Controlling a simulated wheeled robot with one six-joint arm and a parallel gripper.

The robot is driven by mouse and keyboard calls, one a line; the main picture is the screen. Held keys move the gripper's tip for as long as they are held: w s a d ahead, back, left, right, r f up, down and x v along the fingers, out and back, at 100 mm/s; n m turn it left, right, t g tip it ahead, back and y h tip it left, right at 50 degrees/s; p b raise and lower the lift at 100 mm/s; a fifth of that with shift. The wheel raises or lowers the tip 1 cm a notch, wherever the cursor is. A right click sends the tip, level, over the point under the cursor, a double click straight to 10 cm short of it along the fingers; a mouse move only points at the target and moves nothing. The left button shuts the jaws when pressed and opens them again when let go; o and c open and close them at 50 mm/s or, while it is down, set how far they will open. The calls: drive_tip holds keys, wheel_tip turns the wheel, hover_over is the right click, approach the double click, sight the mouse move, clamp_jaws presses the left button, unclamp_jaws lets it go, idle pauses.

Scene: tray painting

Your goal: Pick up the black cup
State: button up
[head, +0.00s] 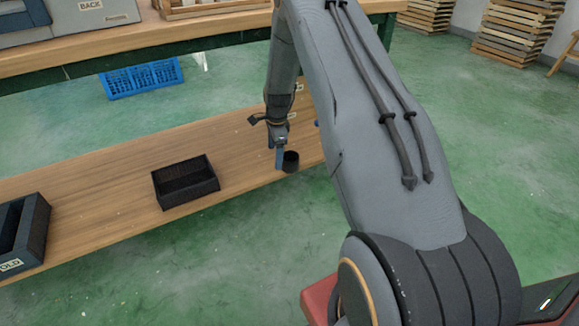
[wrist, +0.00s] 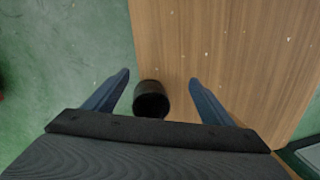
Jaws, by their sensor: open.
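The black cup (head: 290,161) stands near the front edge of the low wooden bench, close to its right end. In the wrist view the cup (wrist: 151,99) shows its dark open mouth and lies between my two blue fingers, nearer the left one. My gripper (wrist: 160,80) is open, with visible gaps between the cup and each finger. In the head view my gripper (head: 280,158) points down, right beside the cup on its left. The gripper body hides the lower part of the wrist view.
A dark tray labelled OLD (head: 38,232) is at the far left. A blue crate (head: 140,79) is behind, under a green-framed table. Bare bench lies between cup and box.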

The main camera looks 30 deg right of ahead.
drive_tip(key=s+d+r+m+g, duration=0.2)
drive_tip(key=d, duration=0.3)
drive_tip(key=f+b, duration=0.1)
drive_tip(key=f, duration=0.1)
drive_tip(key=f+b, duration=0.2)
drive_tip(key=f, duration=0.1)
drive_tip(key=f+b, duration=0.1)
drive_tip(key=f, duration=0.1)
drive_tip(key=shift+w+d+f, duration=0.35)
drive_tip(key=shift+f, duration=0.05)
drive_tip(key=c, duration=1.1)
